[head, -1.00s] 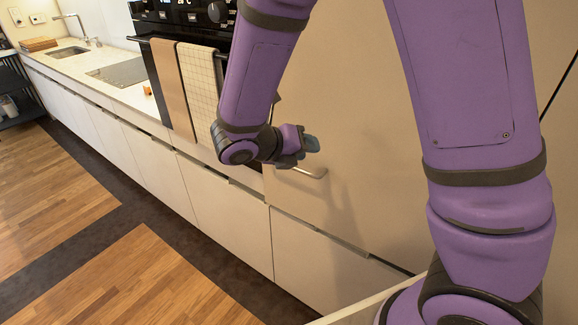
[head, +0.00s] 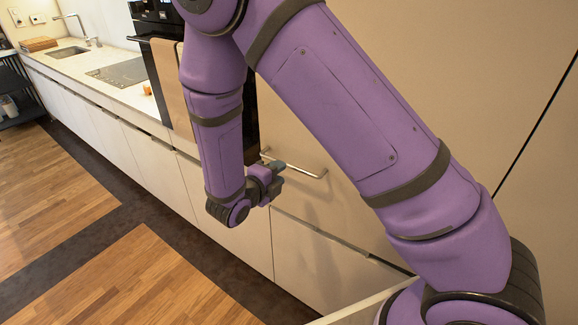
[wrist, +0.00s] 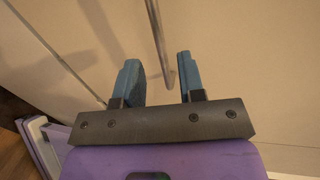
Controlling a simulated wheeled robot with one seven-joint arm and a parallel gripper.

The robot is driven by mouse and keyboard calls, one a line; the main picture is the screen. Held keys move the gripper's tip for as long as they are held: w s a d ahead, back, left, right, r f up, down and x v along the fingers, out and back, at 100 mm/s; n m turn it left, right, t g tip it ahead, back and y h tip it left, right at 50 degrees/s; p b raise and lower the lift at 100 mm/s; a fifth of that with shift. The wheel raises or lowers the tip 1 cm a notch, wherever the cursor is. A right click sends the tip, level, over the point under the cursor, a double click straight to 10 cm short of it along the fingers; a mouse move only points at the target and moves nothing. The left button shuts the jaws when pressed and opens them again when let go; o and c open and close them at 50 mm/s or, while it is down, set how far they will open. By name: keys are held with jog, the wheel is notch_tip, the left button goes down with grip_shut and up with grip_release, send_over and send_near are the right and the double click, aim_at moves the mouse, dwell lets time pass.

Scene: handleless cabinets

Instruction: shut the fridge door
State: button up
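The fridge door seems to be the tall cream panel (head: 330,90) in the head view. A horizontal metal bar handle (head: 303,171) is on its lower part. I cannot tell from these views how far the door stands open. My gripper (head: 277,176) is in front of the handle's left part, low at the panel. In the wrist view my gripper (wrist: 160,75) is open, with its two blue-grey fingers apart. The handle bar (wrist: 155,35) shows there, its bent end lying between the fingers in the picture. Contact between fingers and handle is not visible.
Low white handleless cabinets (head: 215,195) run along the left under a counter with a hob (head: 120,71) and sink (head: 68,51). A black oven (head: 160,60) with a hanging towel (head: 170,85) stands beside the panel. The wooden floor (head: 150,280) is clear at front left.

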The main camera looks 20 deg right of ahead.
jog(key=x, duration=0.6)
grip_shut()
